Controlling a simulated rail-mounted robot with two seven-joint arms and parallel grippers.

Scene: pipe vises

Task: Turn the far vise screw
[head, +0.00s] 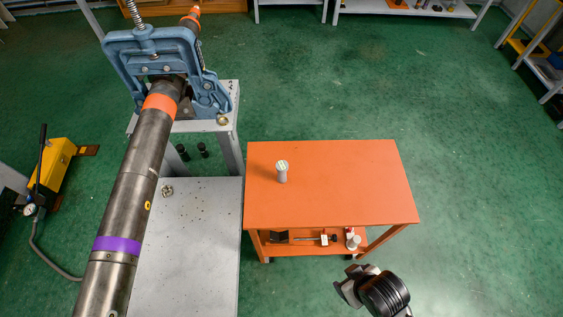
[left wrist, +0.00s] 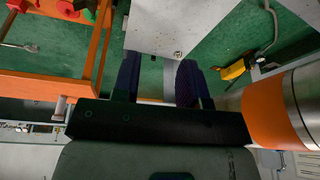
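One blue vise (head: 116,50) stands on a grey stand at the upper left of the head view. It is clamped around a long steel pipe (head: 138,165). Its threaded screw (head: 136,18) rises from the top of the frame, and its upper end is cut off by the picture edge. My left gripper (left wrist: 158,80) shows only in the left wrist view; its two dark blue fingers are apart with nothing held between them. An orange and silver cylinder (left wrist: 268,112) is close on its right. My right gripper (head: 352,287) is at the bottom of the head view, away from the vise; its opening is unclear.
An orange cart (head: 345,185) with a small grey cylinder (head: 282,172) on top stands right of the grey table (head: 205,235). A yellow pump (head: 60,165) with a hose is on the left floor. Green floor (head: 340,85) is clear behind the cart.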

